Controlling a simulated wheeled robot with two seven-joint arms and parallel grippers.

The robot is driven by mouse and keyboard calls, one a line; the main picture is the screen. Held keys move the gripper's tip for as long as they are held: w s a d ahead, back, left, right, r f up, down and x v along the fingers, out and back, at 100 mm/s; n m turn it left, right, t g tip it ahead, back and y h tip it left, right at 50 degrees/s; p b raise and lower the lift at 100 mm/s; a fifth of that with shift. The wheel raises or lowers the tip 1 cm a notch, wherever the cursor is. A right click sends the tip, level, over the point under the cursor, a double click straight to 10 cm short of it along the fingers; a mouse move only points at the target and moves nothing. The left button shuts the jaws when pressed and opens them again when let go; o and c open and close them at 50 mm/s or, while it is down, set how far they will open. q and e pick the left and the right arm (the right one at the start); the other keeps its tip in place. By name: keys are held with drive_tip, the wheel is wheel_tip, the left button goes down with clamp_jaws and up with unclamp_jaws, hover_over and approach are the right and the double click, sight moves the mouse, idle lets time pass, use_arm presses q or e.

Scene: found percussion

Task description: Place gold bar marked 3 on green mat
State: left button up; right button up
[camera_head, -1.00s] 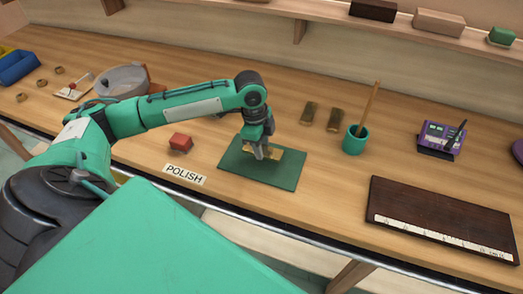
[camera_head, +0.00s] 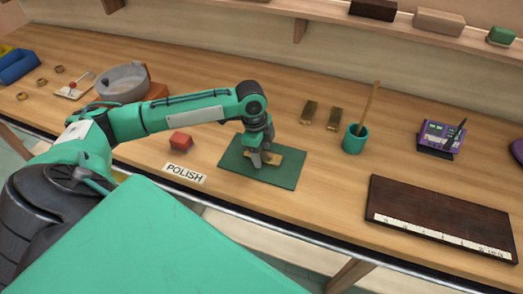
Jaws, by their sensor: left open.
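A gold bar (camera_head: 272,154) lies on the green mat (camera_head: 287,174) in the head view. Its mark cannot be read, and my gripper hides part of it. My left gripper (camera_head: 261,161) is open over the bar's left part, with its fingers low near the mat. I cannot tell whether they touch the bar. Two more gold bars, one on the left (camera_head: 309,112) and one on the right (camera_head: 334,118), lie on the table behind the mat. Their marks are too small to read. My right gripper is not in view.
A dark board (camera_head: 440,215) lies at the right. A grey bowl (camera_head: 124,80) stands at the back left.

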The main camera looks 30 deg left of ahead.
use_arm(q)
wheel_tip(320, 180, up, 12)
drive_tip(key=a+b, duration=0.1)
drive_tip(key=shift+s+a, duration=0.2)
drive_tip(key=shift+a, duration=0.2)
idle(0.4)
